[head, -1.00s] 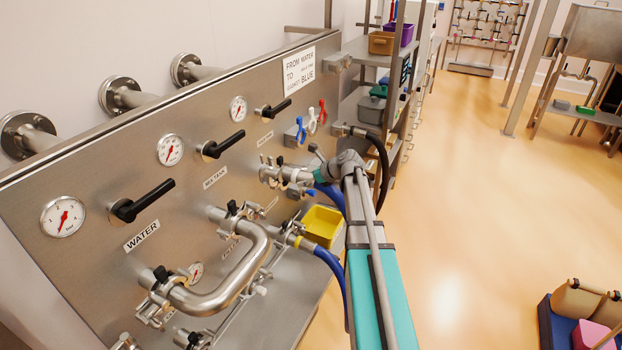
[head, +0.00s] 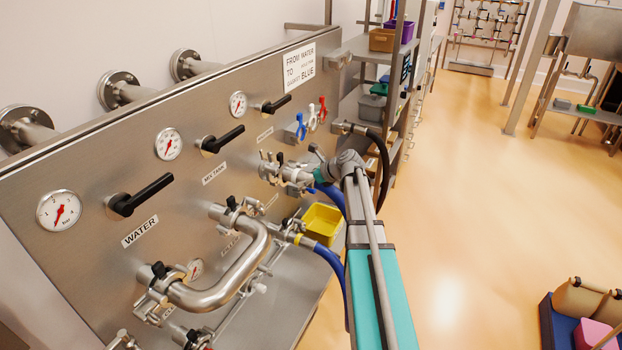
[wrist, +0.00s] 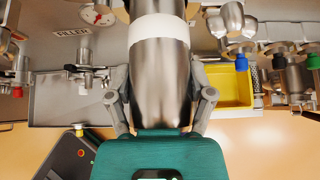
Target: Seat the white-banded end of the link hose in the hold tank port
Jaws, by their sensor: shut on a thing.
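My gripper (wrist: 160,98) is shut on the steel end of the link hose (wrist: 160,75). A white band (wrist: 158,30) circles that end just beyond my fingers in the wrist view. The tip past the band is cut off by the top of the picture. In the head view my gripper (head: 312,176) is close to the steel panel (head: 90,165), beside a clamped steel fitting (head: 270,168). A blue hose (head: 334,197) hangs just below it. I cannot tell which fitting is the hold tank port, or whether the hose end touches one.
A U-shaped steel pipe (head: 245,270) and a blue hose with a yellow band (head: 328,256) stand out from the panel, left of and below my arm. A yellow bin (head: 322,222) sits below my gripper. A black hose (head: 384,165) is close on the right.

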